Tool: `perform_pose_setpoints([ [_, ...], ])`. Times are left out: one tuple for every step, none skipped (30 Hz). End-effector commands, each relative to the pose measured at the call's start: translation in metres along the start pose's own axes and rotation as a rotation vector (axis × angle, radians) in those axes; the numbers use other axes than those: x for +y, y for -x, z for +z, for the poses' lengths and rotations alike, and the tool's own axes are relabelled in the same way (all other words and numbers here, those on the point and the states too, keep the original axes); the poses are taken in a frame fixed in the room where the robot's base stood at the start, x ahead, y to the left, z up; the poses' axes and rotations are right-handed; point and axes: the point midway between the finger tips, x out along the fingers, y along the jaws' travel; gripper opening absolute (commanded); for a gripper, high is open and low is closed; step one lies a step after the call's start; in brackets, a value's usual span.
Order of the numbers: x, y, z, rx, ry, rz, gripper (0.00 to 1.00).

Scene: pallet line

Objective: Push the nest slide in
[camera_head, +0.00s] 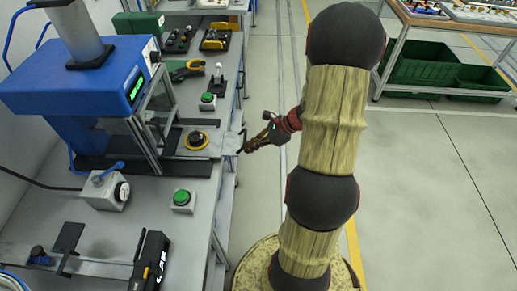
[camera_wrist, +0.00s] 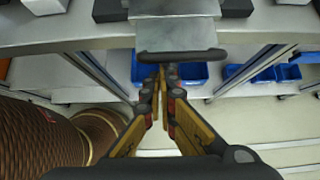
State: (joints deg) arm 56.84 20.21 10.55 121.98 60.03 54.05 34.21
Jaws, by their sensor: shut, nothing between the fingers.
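The nest slide (camera_head: 218,143) is a light grey plate that sticks out of the blue press (camera_head: 80,85) over the table's right edge. A round brass-coloured part with a dark centre (camera_head: 197,139) sits on it near the press. In the wrist view the slide (camera_wrist: 175,32) ends in a dark rounded handle bar (camera_wrist: 180,56). My gripper (camera_head: 242,150) is at the slide's outer end, with its fingers together and empty. In the wrist view the fingertips (camera_wrist: 160,70) are just below the handle bar; I cannot tell whether they touch it.
Two green-button boxes (camera_head: 183,200) (camera_head: 208,101) stand on the table on either side of the slide. A grey box with a gauge (camera_head: 104,190) is near the press. Blue bins (camera_wrist: 190,72) are under the table.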

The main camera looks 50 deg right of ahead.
Motion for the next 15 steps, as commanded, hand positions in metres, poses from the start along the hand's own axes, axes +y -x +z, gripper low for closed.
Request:
perform_pose_setpoints([
  [0.0000,-0.0012,0.0011,0.000,0.001,0.000,0.00],
  [-0.0001,-0.0014,0.0016,0.000,0.000,0.000,0.00],
  [-0.0002,-0.0014,0.0020,0.000,0.000,-0.001,0.00],
  [-0.0002,-0.0014,0.0021,0.000,0.000,-0.001,0.00],
  [-0.0002,-0.0013,0.0022,0.000,0.000,-0.001,0.00],
  [-0.0002,-0.0012,0.0022,0.000,0.000,-0.001,0.00],
  [-0.0003,-0.0012,0.0021,0.000,0.000,-0.001,0.00],
  [-0.0002,-0.0011,0.0021,0.000,0.000,-0.001,0.00],
  [-0.0002,-0.0011,0.0021,0.000,0.000,-0.001,0.00],
  [-0.0002,-0.0011,0.0021,0.000,0.000,-0.001,0.00],
  [-0.0002,-0.0012,0.0022,0.000,0.000,-0.001,0.00],
  [-0.0002,-0.0019,0.0031,0.000,0.001,0.000,0.00],
  [-0.0002,-0.0031,0.0044,0.000,0.001,0.000,0.00],
  [-0.0002,-0.0050,0.0063,0.000,0.002,0.001,0.00],
  [0.0000,-0.0087,0.0103,0.000,0.003,0.002,0.00],
])
